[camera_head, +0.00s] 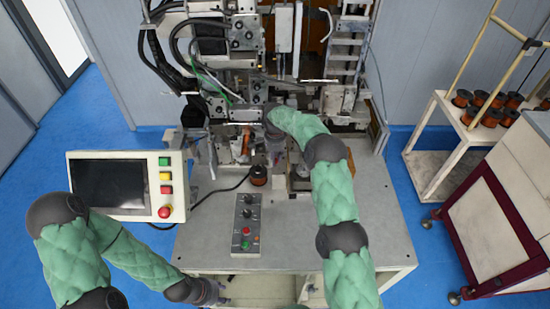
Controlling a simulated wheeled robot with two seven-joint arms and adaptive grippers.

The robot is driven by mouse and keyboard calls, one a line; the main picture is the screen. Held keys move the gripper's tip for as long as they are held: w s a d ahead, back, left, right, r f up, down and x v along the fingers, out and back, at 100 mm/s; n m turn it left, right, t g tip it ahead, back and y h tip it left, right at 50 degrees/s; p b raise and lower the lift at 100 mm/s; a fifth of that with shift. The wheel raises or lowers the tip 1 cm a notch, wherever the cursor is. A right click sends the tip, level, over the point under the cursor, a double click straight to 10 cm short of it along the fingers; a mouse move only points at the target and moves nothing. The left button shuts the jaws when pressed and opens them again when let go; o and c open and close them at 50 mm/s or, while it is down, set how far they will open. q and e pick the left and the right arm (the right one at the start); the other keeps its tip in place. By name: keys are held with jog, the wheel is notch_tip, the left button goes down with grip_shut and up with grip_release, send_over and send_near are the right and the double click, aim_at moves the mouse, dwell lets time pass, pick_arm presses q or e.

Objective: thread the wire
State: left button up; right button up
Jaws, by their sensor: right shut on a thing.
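The coil winder (250,50) stands at the back of its grey worktable (350,240). A copper wire spool (258,174) stands on the table just in front of the machine. My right gripper (272,150) is at the machine's lower front, above and slightly right of the spool. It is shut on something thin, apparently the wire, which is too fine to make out. My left gripper (216,293) is low at the table's front edge, away from the spool and the machine. Its fingers are too small and dark to read.
A control panel with a screen (112,185) stands left of the table. A button box (246,225) lies on the table's front half. A black cable (208,196) curves across the top. A cart (445,135) with several copper spools is at the right.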

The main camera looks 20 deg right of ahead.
jog(key=shift+f+b, duration=0.85)
jog(key=shift+f, duration=0.2)
jog(key=o, duration=0.8)
jog(key=shift+c, duration=0.2)
notch_tip(320, 180, up, 12)
jog(key=shift+d, duration=0.1)
